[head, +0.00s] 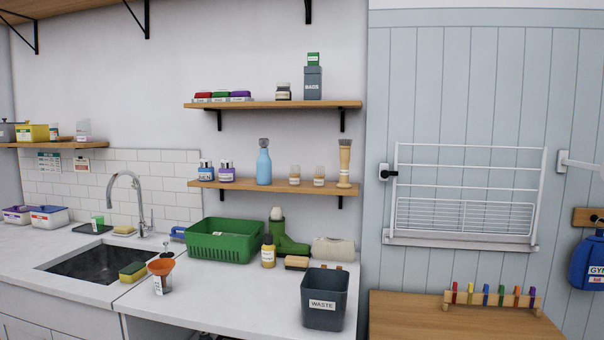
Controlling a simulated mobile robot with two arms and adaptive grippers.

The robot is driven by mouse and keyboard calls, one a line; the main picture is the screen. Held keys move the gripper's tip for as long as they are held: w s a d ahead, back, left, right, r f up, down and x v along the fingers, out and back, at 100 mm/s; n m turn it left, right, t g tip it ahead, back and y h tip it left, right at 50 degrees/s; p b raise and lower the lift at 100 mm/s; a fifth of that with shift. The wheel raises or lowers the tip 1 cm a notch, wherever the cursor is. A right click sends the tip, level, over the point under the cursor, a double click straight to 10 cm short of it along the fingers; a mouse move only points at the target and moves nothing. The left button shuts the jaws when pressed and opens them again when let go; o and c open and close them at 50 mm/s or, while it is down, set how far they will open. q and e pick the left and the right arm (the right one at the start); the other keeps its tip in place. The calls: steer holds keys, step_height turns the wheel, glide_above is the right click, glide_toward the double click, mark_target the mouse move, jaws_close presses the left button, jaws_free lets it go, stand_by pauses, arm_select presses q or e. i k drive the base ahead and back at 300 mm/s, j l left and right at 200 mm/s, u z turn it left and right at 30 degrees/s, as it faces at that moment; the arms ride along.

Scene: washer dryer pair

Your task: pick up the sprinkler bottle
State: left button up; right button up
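A light blue bottle (264,167) with a grey top stands upright on the lower wooden wall shelf, and it looks like the sprinkler bottle. It stands between two small purple-and-blue labelled bottles (227,173) on its left and small jars (295,176) on its right, with gaps on both sides. Neither of my grippers is in view.
The upper shelf (330,104) hangs above the bottle. Below are a green basket (205,246), a green boot (291,244), a grey waste bin (325,305) and an orange funnel (161,266) on the counter. A sink (90,262) lies left; a white drying rack (465,185) hangs right.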

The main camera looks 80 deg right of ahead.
mark_target(264, 165)
steer(key=z, duration=2.05)
